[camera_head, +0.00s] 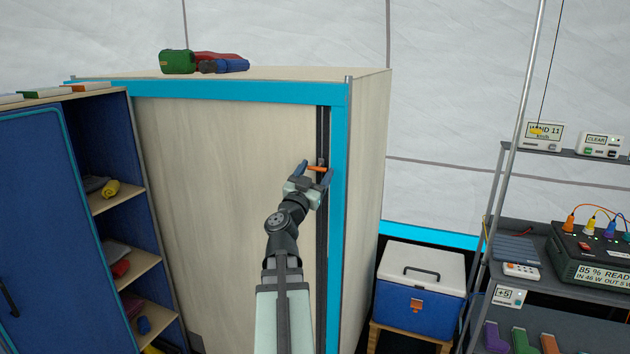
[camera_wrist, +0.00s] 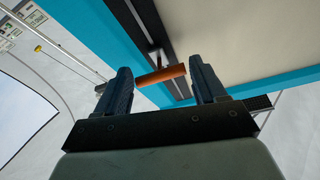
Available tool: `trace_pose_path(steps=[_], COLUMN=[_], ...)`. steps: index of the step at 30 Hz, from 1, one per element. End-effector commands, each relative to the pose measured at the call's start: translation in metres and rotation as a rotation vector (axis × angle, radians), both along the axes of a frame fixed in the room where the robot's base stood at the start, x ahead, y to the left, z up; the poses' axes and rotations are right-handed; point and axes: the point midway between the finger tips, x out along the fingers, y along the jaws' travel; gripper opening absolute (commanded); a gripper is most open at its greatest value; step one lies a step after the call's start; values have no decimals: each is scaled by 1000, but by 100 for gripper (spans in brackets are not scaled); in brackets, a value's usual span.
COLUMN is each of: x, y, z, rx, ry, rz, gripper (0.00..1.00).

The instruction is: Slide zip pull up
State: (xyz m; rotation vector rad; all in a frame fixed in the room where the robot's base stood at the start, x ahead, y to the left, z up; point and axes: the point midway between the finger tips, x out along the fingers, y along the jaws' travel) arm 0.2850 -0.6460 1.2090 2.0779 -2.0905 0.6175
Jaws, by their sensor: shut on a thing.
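The zip pull (camera_head: 317,169) is a short orange bar on the dark vertical zip track (camera_head: 322,230) at the right side of the cabinet front. It sits in the upper part of the track. My gripper (camera_head: 316,174) is around it, with one finger at each end of the bar.
A blue frame (camera_head: 338,200) edges the cabinet beside the track. Rolled bundles (camera_head: 204,62) lie on the cabinet top. An open blue shelf unit (camera_head: 105,180) stands left. A blue and white cool box (camera_head: 420,286) and a metal pole (camera_head: 515,150) stand right.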

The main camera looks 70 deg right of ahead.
Motion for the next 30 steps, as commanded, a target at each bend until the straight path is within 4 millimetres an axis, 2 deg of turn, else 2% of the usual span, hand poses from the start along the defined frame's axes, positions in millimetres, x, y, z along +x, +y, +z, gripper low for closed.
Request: trace_pose_path(steps=[12, 13, 16, 25, 30], x=[1, 2, 1, 1, 1], y=[-1, -1, -1, -1, -1], z=[6, 6, 6, 5, 14], rx=[-8, -8, -7, -5, -6], ry=[8, 7, 6, 3, 2], rz=[-2, -1, -1, -1, -1], gripper=[16, 73, 83, 85, 85])
